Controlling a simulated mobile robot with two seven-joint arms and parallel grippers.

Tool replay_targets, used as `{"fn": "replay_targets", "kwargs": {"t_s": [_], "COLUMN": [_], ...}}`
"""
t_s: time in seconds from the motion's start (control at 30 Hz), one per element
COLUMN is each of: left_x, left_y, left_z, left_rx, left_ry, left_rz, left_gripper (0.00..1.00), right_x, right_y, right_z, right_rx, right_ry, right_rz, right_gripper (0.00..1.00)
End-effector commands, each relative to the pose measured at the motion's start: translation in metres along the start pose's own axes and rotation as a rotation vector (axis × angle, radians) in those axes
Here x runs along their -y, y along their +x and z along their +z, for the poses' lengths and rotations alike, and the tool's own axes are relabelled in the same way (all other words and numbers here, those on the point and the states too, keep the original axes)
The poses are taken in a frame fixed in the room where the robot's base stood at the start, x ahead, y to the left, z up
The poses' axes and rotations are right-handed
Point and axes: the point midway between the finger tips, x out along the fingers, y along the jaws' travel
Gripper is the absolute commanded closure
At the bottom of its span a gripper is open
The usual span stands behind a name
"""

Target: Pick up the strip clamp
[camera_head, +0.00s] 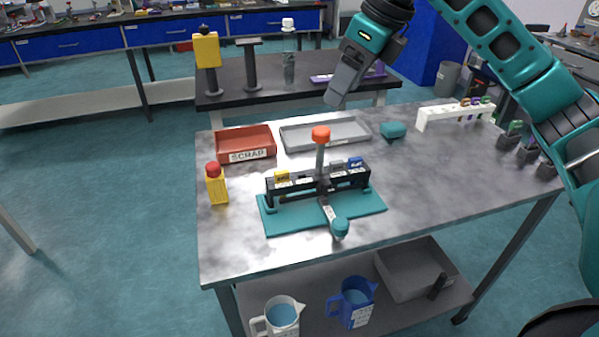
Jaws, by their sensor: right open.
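A bench fixture (360,209) has a teal base plate, a black bar with yellow and blue tags, an orange-topped upright post (321,135) and a front lever with a teal knob (340,228). A small teal block (393,129) lies behind it to the right. Several dark pieces with green tops (527,143) stand at the table's right edge. I cannot tell which of these is the strip clamp. My right gripper (336,98) is open and empty, high over the table's back edge and apart from everything on it. My left gripper is out of view.
Jugs (283,320) and a grey bin (405,285) sit on the shelf below. The table's front right is clear.

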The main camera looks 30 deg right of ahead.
Motion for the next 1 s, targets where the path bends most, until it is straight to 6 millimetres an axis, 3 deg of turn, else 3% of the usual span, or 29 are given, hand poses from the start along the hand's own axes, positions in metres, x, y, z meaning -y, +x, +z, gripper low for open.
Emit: {"fn": "replay_targets", "kwargs": {"t_s": [0.3, 0.63, 0.9, 1.0], "left_x": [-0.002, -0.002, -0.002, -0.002], "left_y": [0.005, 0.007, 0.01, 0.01], "left_z": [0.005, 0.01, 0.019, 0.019], "left_rx": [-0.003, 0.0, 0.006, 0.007], "left_ry": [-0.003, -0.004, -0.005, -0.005], "left_rz": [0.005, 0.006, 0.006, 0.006], "left_gripper": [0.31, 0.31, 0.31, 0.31], "right_x": [-0.001, -0.002, -0.004, -0.004], "right_y": [0.059, 0.083, 0.121, 0.126], "right_z": [-0.001, -0.001, -0.003, -0.002], "right_rx": [-0.003, -0.002, -0.002, 0.0], "right_ry": [0.0, -0.001, -0.001, -0.002], "right_rz": [0.003, 0.003, 0.004, 0.004], "right_gripper": [0.35, 0.35, 0.35, 0.35]}}
